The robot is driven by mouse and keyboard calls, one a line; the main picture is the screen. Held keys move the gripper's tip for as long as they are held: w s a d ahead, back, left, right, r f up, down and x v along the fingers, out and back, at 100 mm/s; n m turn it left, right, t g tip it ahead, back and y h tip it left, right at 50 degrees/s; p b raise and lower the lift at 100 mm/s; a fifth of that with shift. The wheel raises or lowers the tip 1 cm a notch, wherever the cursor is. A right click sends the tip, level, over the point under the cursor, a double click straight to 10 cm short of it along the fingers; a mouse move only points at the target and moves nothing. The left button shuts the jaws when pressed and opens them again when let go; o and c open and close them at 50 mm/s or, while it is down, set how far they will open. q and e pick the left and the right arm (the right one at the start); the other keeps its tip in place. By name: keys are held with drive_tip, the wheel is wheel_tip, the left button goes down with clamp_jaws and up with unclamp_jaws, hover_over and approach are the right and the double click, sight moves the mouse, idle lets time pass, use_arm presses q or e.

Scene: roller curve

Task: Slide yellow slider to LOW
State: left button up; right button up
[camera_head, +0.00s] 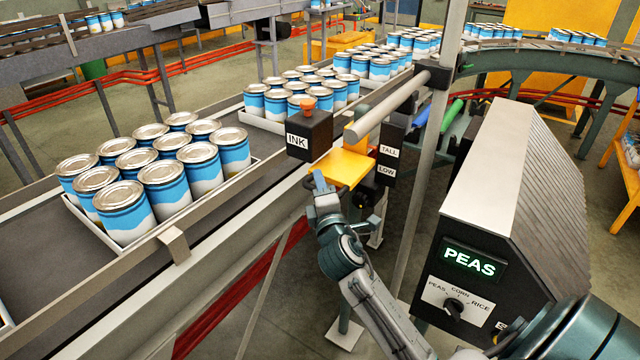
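The yellow slider (343,167) is a flat yellow block beside the conveyor, under and right of the black INK box. A dark panel to its right carries a TALL label (389,151) above a LOW label (387,171). The slider's top is at about the height of these labels in the picture; its exact setting is hard to read. My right gripper (318,184) is at the slider's near left edge, seeming to touch or nearly touch it. Its fingers are small and overlap, so I cannot tell if they are open or hold the slider. My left gripper is not in view.
The INK box (309,135) with an orange knob stands close above the slider. A grey post (425,160) with a crossbar rises to the right. The PEAS control box (470,262) fills the lower right. Trays of blue-and-white cans stand on the conveyor (60,270) at left.

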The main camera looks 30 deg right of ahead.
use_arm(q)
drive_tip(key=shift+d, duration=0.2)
use_arm(e)
drive_tip(key=shift+w, duration=0.1)
clamp_jaws()
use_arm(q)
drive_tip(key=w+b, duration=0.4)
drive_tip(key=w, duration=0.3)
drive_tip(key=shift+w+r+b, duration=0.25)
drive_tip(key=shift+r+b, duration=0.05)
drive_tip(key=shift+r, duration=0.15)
use_arm(e)
wheel_tip(320, 180, down, 7)
drive_tip(key=shift+r, duration=0.15)
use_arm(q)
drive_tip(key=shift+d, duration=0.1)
use_arm(e)
unclamp_jaws()
drive_tip(key=shift+d, duration=0.1)
